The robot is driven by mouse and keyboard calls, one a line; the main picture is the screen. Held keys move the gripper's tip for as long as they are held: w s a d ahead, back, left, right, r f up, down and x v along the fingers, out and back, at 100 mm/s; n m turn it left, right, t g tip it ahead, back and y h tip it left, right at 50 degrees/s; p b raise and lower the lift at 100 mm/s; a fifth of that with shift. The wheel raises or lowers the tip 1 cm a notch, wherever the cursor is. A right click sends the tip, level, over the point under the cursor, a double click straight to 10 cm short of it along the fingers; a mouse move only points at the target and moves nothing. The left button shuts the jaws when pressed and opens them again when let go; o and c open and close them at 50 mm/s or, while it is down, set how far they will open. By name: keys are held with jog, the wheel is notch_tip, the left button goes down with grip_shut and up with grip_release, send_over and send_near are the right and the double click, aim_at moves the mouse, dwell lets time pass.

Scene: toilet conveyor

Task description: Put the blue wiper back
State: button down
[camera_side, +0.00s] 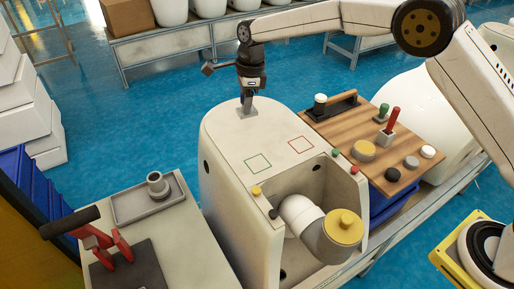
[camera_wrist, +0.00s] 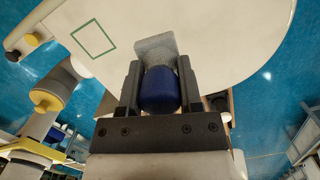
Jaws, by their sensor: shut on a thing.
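The blue wiper (camera_wrist: 160,90) has a blue rounded handle and a grey pad (camera_wrist: 155,47). In the wrist view its handle sits between both fingers of my gripper (camera_wrist: 158,72), which is shut on it. In the side view my gripper (camera_side: 248,92) points down over the back part of the white housing top (camera_side: 235,135). The grey pad (camera_side: 247,112) shows below the fingers, at or just above that top; I cannot tell if it touches. The handle is mostly hidden by the fingers there.
A green square (camera_side: 258,163) and a red square (camera_side: 300,144) are outlined on the housing top. A wooden board (camera_side: 345,130) with several knobs and tools stands at right. A grey tray (camera_side: 135,208) holding a ring-shaped part and a red clamp (camera_side: 100,238) are at left.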

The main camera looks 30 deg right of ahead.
jog(key=s+d+f+m, duration=0.1)
jog(key=s+d+m, duration=0.1)
jog(key=s+d, duration=0.4)
jog(key=s+d+f+m, duration=0.1)
jog(key=s+d+m, duration=0.2)
jog(key=d, duration=1.1)
jog(key=s+d+f+m, duration=0.2)
jog(key=s+d, duration=0.7)
jog(key=d, duration=0.1)
jog(key=shift+s+d+m+t+h, duration=0.15)
jog(key=shift+s+m+t+h, duration=0.15)
jog(key=shift+t, duration=0.1)
jog(key=w+d+f, duration=0.1)
jog(key=w+f, duration=0.1)
jog(key=w, duration=0.2)
jog(key=w+d+f, duration=0.1)
jog(key=w+f, duration=0.2)
jog(key=w, duration=0.1)
jog(key=w+d+f, duration=0.1)
jog(key=w+f, duration=0.2)
jog(key=w, duration=0.1)
jog(key=shift+w+f, duration=0.1)
jog(key=shift+f, duration=0.1)
jog(key=shift+w+d+f, duration=0.2)
jog(key=shift+w+f, duration=0.25)
jog(key=shift+f, duration=0.05)
jog(key=shift+f, duration=0.1)
